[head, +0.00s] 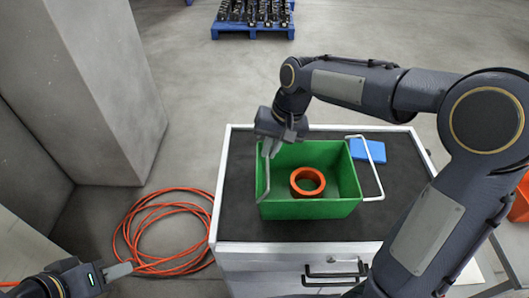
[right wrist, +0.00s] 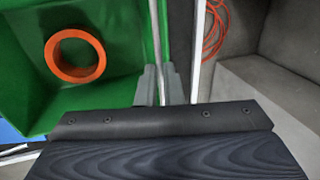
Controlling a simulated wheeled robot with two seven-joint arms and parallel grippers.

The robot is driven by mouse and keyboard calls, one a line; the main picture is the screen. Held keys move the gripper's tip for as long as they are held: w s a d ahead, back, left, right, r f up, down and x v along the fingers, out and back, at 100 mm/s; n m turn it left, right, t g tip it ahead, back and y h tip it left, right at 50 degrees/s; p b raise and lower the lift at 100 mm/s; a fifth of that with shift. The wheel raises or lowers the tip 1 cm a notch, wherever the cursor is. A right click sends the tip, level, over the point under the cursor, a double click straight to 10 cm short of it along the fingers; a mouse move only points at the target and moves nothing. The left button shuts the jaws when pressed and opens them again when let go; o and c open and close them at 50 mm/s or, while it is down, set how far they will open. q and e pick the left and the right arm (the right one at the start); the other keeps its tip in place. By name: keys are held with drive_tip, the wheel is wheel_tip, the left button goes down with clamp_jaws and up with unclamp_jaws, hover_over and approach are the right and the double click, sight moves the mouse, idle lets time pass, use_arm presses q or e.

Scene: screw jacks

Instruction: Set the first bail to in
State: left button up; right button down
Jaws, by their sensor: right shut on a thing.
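A green bin (head: 315,210) stands on the dark top of a white cabinet. It also shows in the right wrist view (right wrist: 110,95). An orange ring (head: 307,181) lies inside it; the ring is whole in the right wrist view (right wrist: 75,56). The left wire bail (head: 263,185) stands up along the bin's left side. My right gripper (head: 271,148) is shut on this bail, whose rod (right wrist: 157,45) runs between the fingers. The right bail (head: 374,165) leans outward past the bin's right side. My left gripper (head: 120,270) is low at the left, away from the bin; its jaw gap is unclear.
A blue block (head: 367,150) lies on the cabinet top (head: 240,190), behind and right of the bin. An orange cable (head: 150,235) is coiled on the floor at the left. A concrete pillar (head: 100,90) stands at the left. A blue pallet (head: 253,27) is far back.

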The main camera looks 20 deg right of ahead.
drive_tip(key=s+d+f+t+y+b, duration=0.1)
drive_tip(key=d+f+t+y+b, duration=0.2)
drive_tip(key=f+y+b, duration=0.3)
drive_tip(key=shift+d+f+y+b, duration=0.15)
drive_tip(key=shift+d+y+b, duration=0.5)
drive_tip(key=shift+y+b, duration=4.35)
drive_tip(key=h+b, duration=0.4)
drive_tip(key=shift+s, duration=0.1)
drive_tip(key=c, duration=1.6)
unclamp_jaws()
drive_tip(key=shift+o, duration=0.2)
